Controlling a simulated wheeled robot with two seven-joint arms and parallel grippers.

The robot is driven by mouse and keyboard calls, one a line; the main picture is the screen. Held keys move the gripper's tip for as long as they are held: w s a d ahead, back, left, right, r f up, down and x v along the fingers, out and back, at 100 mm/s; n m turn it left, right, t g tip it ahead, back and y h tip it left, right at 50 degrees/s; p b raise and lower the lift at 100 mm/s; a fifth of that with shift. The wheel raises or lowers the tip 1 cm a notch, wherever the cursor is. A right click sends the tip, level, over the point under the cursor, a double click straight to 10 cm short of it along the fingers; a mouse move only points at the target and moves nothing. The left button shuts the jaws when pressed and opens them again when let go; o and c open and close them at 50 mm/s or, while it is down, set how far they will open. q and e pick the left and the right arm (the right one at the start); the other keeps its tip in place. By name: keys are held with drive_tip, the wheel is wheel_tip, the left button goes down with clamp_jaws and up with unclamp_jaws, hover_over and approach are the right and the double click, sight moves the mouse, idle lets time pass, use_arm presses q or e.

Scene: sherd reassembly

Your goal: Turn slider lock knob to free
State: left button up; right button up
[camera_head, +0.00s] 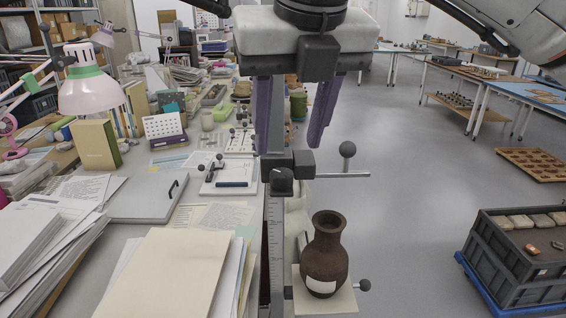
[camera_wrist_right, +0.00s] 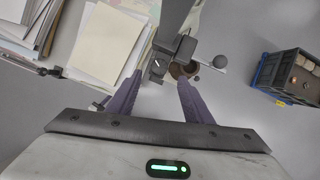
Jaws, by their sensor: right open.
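The slider (camera_head: 300,163) is a dark block on an upright ruled rail (camera_head: 273,245), with a thin rod reaching right. A dark round knob (camera_head: 283,178) sits on its front, taken to be the lock knob; it also shows in the right wrist view (camera_wrist_right: 157,67) with a pale mark. The mark's setting is too small to read. My right gripper (camera_head: 290,148) is open, its purple fingers pointing down at the slider, one either side of its upper part. In the right wrist view the knob lies between the fingertips (camera_wrist_right: 159,78). Contact cannot be told. My left gripper is not in view.
A brown jar (camera_head: 327,258) with a white patch stands below the slider on a small platform (camera_head: 344,303). A ball-ended post (camera_head: 348,150) rises from the rod. Papers (camera_head: 165,275) cover the desk at left.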

sight(282, 173)
drive_tip(key=x, duration=0.7)
drive_tip(key=shift+p, duration=0.3)
drive_tip(key=c, duration=1.1)
drive_tip(key=shift+o, duration=0.2)
